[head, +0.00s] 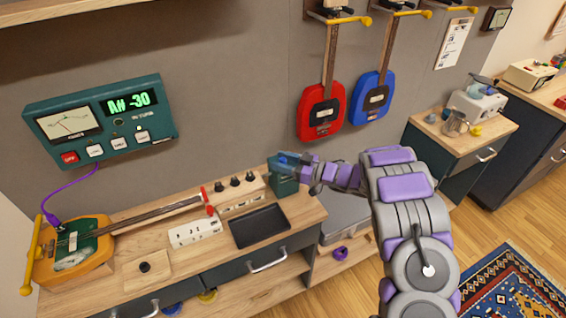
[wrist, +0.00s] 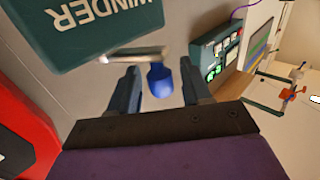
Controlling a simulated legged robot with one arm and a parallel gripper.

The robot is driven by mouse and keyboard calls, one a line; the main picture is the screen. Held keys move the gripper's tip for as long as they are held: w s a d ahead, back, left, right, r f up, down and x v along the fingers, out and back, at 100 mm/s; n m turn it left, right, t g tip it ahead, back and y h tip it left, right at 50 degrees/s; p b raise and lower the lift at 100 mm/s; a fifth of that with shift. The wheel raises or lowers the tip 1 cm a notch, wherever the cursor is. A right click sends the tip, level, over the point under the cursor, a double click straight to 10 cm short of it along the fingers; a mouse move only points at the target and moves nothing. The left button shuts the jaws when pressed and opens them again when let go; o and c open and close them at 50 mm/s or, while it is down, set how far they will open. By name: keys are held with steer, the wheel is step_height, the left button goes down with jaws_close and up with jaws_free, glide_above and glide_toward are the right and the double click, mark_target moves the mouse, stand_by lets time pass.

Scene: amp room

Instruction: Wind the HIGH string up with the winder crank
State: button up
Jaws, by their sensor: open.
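The winder is a teal box (head: 284,181) at the right end of the workbench, partly hidden by my gripper (head: 292,161). In the wrist view the winder (wrist: 90,25) fills the upper left, with its name in white letters. Its crank has a pale metal arm (wrist: 128,54) ending in a blue knob (wrist: 160,82). My gripper (wrist: 162,90) is open, with one finger on each side of the knob in the picture. I cannot tell whether either finger touches it. The teal tuner (head: 105,118) reads "A# -30". The yellow instrument (head: 75,266) lies on the bench at left.
A black tray (head: 259,226), a white block with marks (head: 195,232) and a rack with black knobs (head: 235,193) sit on the bench near the winder. Red (head: 320,112) and blue (head: 369,97) guitars hang on the wall behind.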

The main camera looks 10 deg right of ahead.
steer(key=shift+c, duration=0.3)
jaws_close()
